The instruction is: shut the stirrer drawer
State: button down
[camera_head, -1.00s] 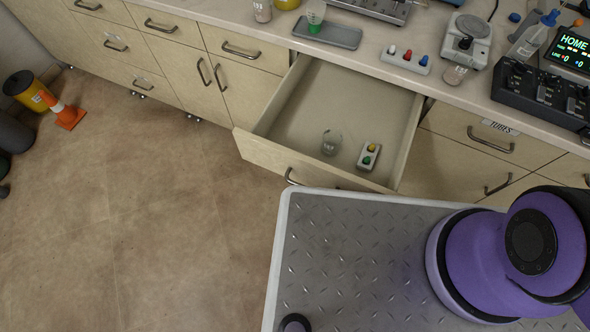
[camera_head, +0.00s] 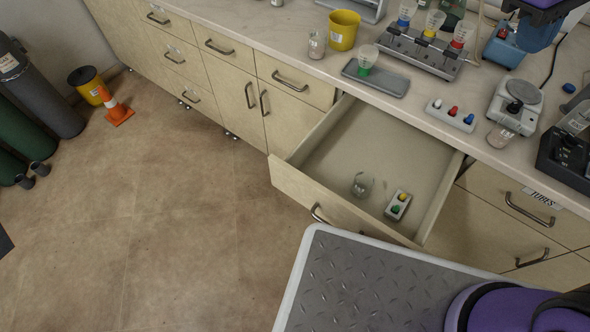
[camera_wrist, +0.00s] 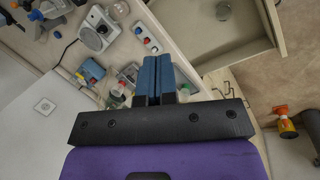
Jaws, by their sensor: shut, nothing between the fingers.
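One drawer (camera_head: 330,200) of the bench stands pulled far out. Its front, with a curved metal handle (camera_head: 318,214), faces the floor side. No label on it can be read. Inside lie a clear glass beaker (camera_head: 362,185) and a small block with yellow and green knobs (camera_head: 398,206). The open drawer also shows at the top of the wrist view (camera_wrist: 240,52). My gripper (camera_wrist: 158,72) has its blue fingers together and empty. In the head view my gripper (camera_head: 538,36) is at the upper right, above the bench, apart from the drawer.
A closed drawer labelled TUBES (camera_head: 525,212) is right of the open one.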

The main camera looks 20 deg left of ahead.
jog(key=w+a+f+n+h, duration=0.1)
jog(key=a+f+n+h, duration=0.15)
jog(key=a+f, duration=0.35)
jog(key=w+a+f+n+h, duration=0.2)
jog(key=a+f+n, duration=0.15)
jog(key=a, duration=0.45)
jog(key=n+t+h, duration=0.2)
jog(key=n+t, duration=0.8)
jog(key=n, duration=0.1)
send_over(292, 189)
jog(key=s+a, duration=0.3)
notch_tip(292, 189, down, 25)
jog(key=s+a+f+n+t+y, duration=0.2)
jog(key=s+f+n+t+y, duration=0.35)
jog(key=s+f, duration=0.9)
jog(key=shift+n+t+h, duration=0.45)
jog(key=shift+n+h, duration=0.15)
jog(key=shift+n, duration=0.35)
jog(key=x, duration=0.5)
jog(key=f+x, duration=0.1)
jog(key=x, duration=0.9)
jog(key=shift+w+a+f, duration=0.15)
jog(key=shift+w+a, duration=0.05)
jog(key=shift+w, duration=0.25)
jog(key=shift+w, duration=0.1)
